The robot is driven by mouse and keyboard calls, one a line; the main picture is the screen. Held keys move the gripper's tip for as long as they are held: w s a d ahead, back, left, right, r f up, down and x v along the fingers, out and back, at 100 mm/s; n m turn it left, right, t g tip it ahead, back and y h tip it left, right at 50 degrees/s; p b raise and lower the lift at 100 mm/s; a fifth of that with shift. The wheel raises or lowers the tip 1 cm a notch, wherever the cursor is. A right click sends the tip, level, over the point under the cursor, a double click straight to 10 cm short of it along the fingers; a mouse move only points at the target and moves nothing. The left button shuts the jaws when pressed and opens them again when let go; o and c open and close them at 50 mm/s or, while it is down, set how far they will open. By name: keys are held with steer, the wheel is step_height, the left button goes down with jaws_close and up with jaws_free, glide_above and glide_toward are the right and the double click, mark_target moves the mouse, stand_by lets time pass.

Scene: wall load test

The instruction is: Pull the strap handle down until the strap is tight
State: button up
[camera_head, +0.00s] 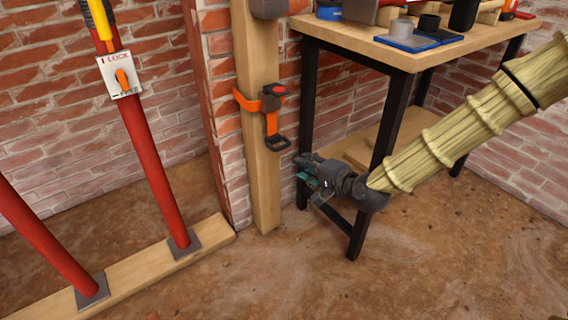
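The orange strap (247,101) goes around the upright wooden post (258,60) beside the brick pier. A dark buckle with a red part (275,90) sits on the post's right front. A short orange tail (272,124) hangs from it to the black strap handle (278,142). My gripper (303,170) is just below and right of the handle, apart from it in the picture, in front of the workbench's leg area. Its fingers point left. They are small and dark, and I cannot tell how far apart they are. Nothing shows clearly between them.
A workbench (390,50) with black legs and a lower wooden shelf stands right of the post, close to my gripper. Red props (150,160) on a floor plank (130,268) stand left, one with a lock plate (119,74). The dirt floor in front is clear.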

mark_target(285, 147)
steer(key=shift+m+t+y, duration=0.4)
steer(key=shift+t, duration=0.1)
steer(key=shift+w+d+r+b+x, duration=0.15)
steer(key=shift+r+b+x, duration=0.15)
steer(key=shift+b+x, duration=1.45)
steer(key=shift+w+r+b+x, duration=0.25)
steer(key=shift+b+x, duration=0.8)
steer(key=shift+x, duration=1.35)
steer(key=shift+w+d+r+b+x, duration=0.1)
steer(key=shift+r+b+x, duration=0.25)
steer(key=shift+b+x, duration=1.4)
steer(key=shift+w+a+f+p, duration=0.1)
steer(key=shift+w+a+p, duration=0.1)
steer(key=shift+p, duration=0.15)
steer(key=shift+c, duration=0.2)
